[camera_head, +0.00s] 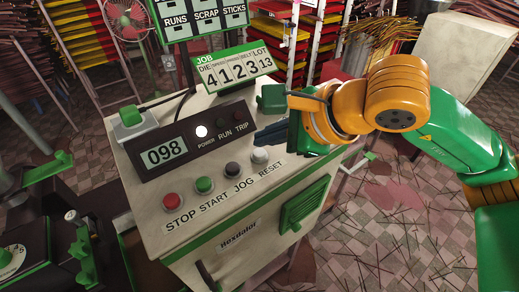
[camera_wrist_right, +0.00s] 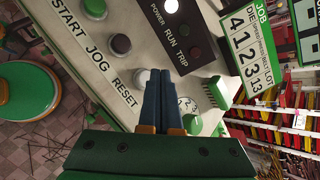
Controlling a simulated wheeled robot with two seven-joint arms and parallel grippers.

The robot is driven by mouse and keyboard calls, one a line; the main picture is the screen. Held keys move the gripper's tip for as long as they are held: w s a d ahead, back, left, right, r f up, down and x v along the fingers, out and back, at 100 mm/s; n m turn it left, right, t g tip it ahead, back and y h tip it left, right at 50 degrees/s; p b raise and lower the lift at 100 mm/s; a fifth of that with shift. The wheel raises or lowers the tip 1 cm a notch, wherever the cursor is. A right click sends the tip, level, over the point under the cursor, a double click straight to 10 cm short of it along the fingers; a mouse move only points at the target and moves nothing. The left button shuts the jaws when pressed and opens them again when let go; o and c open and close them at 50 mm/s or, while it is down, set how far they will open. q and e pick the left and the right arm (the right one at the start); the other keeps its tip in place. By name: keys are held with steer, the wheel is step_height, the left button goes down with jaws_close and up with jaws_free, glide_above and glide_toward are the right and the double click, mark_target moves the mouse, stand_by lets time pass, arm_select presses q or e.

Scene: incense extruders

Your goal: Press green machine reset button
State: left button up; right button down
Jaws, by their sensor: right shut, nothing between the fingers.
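The control box (camera_head: 225,225) is cream with green trim and bears a row of buttons. The white reset button (camera_head: 260,155) is at the right end, above the RESET label. Left of it are a dark jog button (camera_head: 232,168), a green start button (camera_head: 204,185) and a red stop button (camera_head: 171,200). My right gripper (camera_head: 258,136) is shut and empty, its dark blue fingers just behind the reset button in the head view. In the right wrist view the fingertips (camera_wrist_right: 163,76) are beside the reset button (camera_wrist_right: 141,77), partly covering it. Contact cannot be told. My left gripper is not in view.
A panel reading 098 (camera_head: 166,152) with three lamps stands behind the buttons. A green-framed JOB number board (camera_head: 232,68) stands farther back. A green vent (camera_head: 303,204) is on the box's front. Racks of sticks and a fan (camera_head: 127,19) are behind; sticks litter the tiled floor.

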mark_target(266, 154)
stand_by(0.8)
steer(key=shift+f+b, duration=0.4)
steer(key=shift+b, duration=0.3)
steer(key=shift+f+b, duration=0.55)
steer(key=shift+b, duration=0.1)
stand_by(0.4)
steer(key=shift+r, duration=0.1)
steer(key=shift+r+p, duration=0.6)
steer(key=shift+r, duration=0.3)
step_height(266, 154, up, 5)
steer(key=p, duration=0.3)
stand_by(0.5)
